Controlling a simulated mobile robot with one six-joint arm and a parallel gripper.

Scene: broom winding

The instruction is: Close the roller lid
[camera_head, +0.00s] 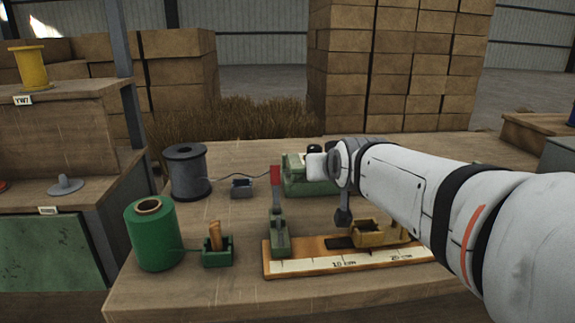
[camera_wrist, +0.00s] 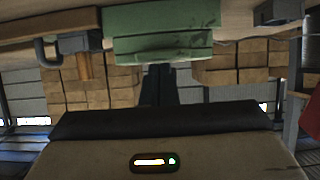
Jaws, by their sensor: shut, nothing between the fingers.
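The green roller housing (camera_head: 300,180) stands at the back of the bench, partly hidden behind my arm. The wrist view is upside down and shows the housing (camera_wrist: 165,35) with a dark horizontal seam across it. I cannot tell clearly how its lid sits. A dark crank with a copper-coloured grip (camera_wrist: 83,60) is beside it in that view. My gripper (camera_wrist: 158,70) is shut and empty, its dark fingers together and pointing at the housing's upper part. Whether they touch it cannot be told.
A grey spool (camera_head: 187,172), a green spool (camera_head: 153,235) and a green holder (camera_head: 217,255) stand on the left of the bench. A ruler board (camera_head: 300,266) with a red-handled green lever (camera_head: 279,235) is at the front. A wire runs to the housing.

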